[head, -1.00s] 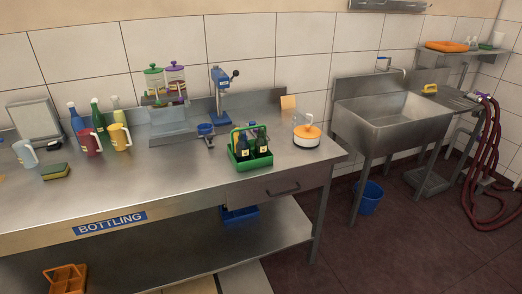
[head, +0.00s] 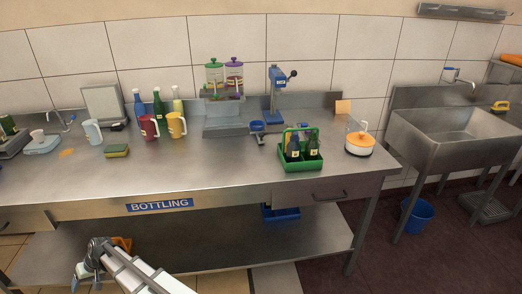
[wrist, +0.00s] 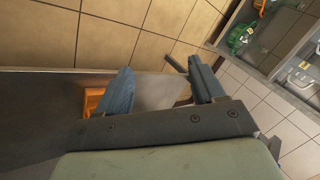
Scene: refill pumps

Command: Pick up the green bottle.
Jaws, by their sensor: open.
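The green bottle (head: 158,107) stands upright at the back left of the steel table, between a blue bottle (head: 138,104) and a pale yellow-green bottle (head: 177,101). A red jug (head: 149,128) and a yellow jug (head: 177,126) stand in front of it, and the red one overlaps its lower part. My gripper (head: 84,272) is low in front of the table, below the tabletop and well away from the bottle. In the wrist view its two fingers (wrist: 163,86) are spread apart with nothing between them. The green bottle is not recognisable in the wrist view.
A sponge (head: 116,151) and a white jug (head: 93,132) are left of the jugs. A green carrier (head: 300,163) with bottles stands at the right, near a blue press (head: 276,95). An orange crate (wrist: 92,101) is beside my left finger. The tabletop's front middle is clear.

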